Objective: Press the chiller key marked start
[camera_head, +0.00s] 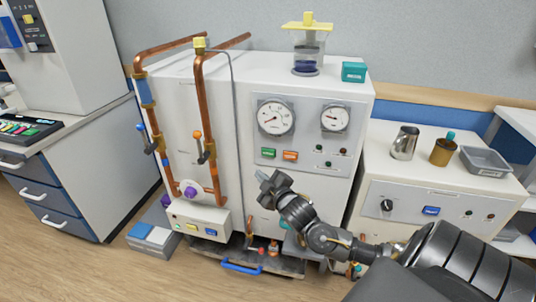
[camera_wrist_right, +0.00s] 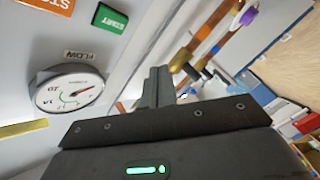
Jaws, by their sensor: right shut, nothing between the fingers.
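The green start key (camera_head: 268,153) is on the grey front panel of the white chiller (camera_head: 310,88), left of an orange key (camera_head: 290,155). In the right wrist view the green key (camera_wrist_right: 110,18) reads START, and the orange key (camera_wrist_right: 52,4) at the top edge shows part of its lettering. My right gripper (camera_head: 262,176) is shut and empty, in front of the chiller, just below the green key in the head view. Its fingertips (camera_wrist_right: 158,78) also show in the right wrist view, apart from the key. My left gripper is not in view.
Two round gauges (camera_head: 276,117) (camera_head: 335,118) sit above the keys. Copper pipes (camera_head: 208,110) with valve handles stand to the left.

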